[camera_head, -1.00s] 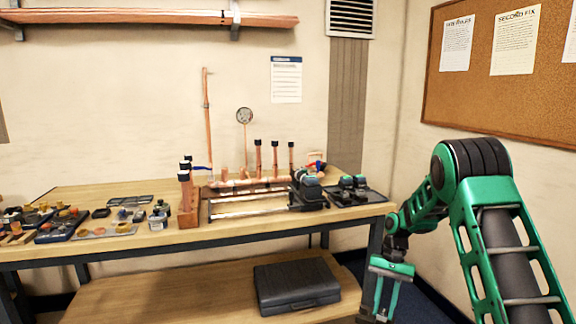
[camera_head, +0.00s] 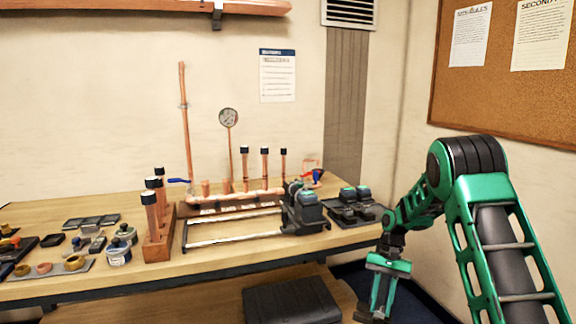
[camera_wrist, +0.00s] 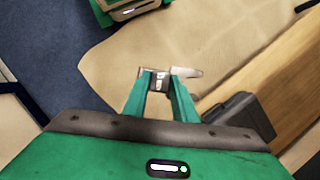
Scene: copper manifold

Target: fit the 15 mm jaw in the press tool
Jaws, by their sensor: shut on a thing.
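My gripper (camera_head: 377,308) hangs low in front of the bench's right end, below the top. In the wrist view, its fingers (camera_wrist: 160,84) are shut on a small dark jaw (camera_wrist: 158,81) with white marks and light metal ends on both sides. I cannot read its size. The press tool (camera_head: 304,210), dark grey with a greenish top, stands on the bench towards its right side, up and left of my gripper. Its jaw end is too small to make out. A dark tray (camera_head: 372,220) with similar dark and green pieces (camera_head: 348,194) lies right of the tool.
The copper manifold (camera_head: 235,201) with upright pipes and a gauge stands behind the tool. A wooden block (camera_head: 160,245) holds capped pipes. Small parts and tins (camera_head: 118,254) crowd the bench's left. A black case (camera_head: 292,302) lies on the lower shelf. Bare wood shows along the front edge.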

